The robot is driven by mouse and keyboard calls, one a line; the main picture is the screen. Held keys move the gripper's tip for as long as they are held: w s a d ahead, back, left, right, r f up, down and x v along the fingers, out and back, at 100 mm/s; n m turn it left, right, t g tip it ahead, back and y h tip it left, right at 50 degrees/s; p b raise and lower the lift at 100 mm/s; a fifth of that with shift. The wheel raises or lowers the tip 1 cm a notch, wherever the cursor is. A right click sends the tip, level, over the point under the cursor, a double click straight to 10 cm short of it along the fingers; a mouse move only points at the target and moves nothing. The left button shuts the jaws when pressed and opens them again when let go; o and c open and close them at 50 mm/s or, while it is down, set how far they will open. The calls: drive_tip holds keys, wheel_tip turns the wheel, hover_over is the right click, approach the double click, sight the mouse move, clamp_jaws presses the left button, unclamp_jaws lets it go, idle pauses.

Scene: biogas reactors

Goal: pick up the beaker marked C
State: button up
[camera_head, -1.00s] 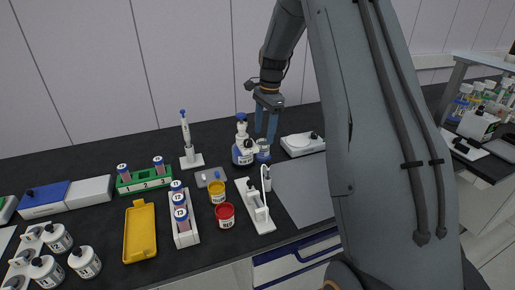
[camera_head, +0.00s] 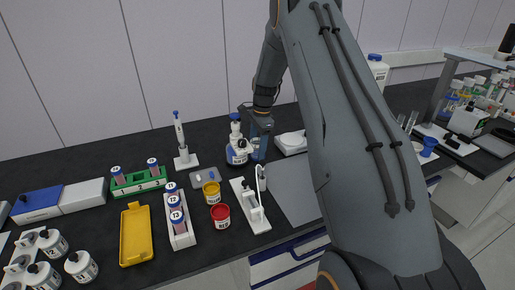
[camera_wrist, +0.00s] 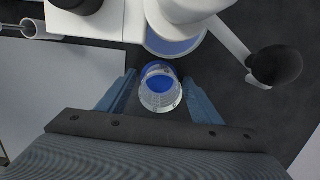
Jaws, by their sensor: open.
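A small clear beaker (camera_wrist: 160,98) with blue liquid stands on the dark bench in the wrist view. No letter on it can be read from this angle. My gripper (camera_wrist: 158,84) is open, with one blue finger on each side of the beaker and a small gap on both sides. In the head view my gripper (camera_head: 260,144) is low over the bench, pointing down, beside the blue dispenser bottle (camera_head: 237,153). The fingers largely hide the beaker there. The bottle's white top (camera_wrist: 185,8) is just beyond the beaker in the wrist view.
A black knob (camera_wrist: 275,66) on a white arm sticks out close to the right finger. A white stand (camera_head: 250,208), a red jar (camera_head: 220,215) and a yellow jar (camera_head: 211,192) are nearer the front. A white flat device (camera_head: 291,142) is to the right. A grey mat (camera_head: 292,200) is clear.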

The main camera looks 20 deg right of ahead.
drive_tip(key=c, duration=1.2)
drive_tip(key=shift+c, duration=0.2)
drive_tip(key=shift+r, duration=0.1)
